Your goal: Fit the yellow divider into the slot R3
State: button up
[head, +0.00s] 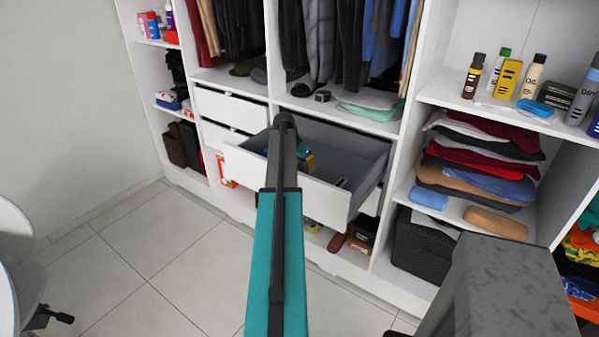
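The drawer (325,200) is pulled open from the wardrobe, and my arm crosses over its left part. A small teal part of what looks like my gripper (303,151) shows inside the drawer, just right of my arm. A small yellow piece (309,163) shows right beside it and may be the yellow divider. It is too small and too covered to tell whether the gripper holds it or whether the fingers are open. Slot R3 cannot be made out; no slot label is readable. A small dark item (341,183) lies near the drawer's front wall.
Closed white drawers (230,110) are left of the open one. Clothes hang above it, over folded clothes (370,102). Shelves at right hold bottles (507,78), a stack of folded clothes (480,160) and a dark basket (422,247). The tiled floor (150,270) in front is clear; a white chair (12,250) stands at left.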

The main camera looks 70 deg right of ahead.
grip_shut()
jog(key=c, duration=0.5)
grip_release()
grip_shut()
jog(key=shift+r+p, duration=0.35)
jog(key=shift+r, duration=0.55)
jog(key=shift+r, duration=0.45)
dwell(0.8)
jog(key=shift+r+p, duration=1.05)
jog(key=shift+r, duration=0.8)
jog(key=shift+r, duration=0.15)
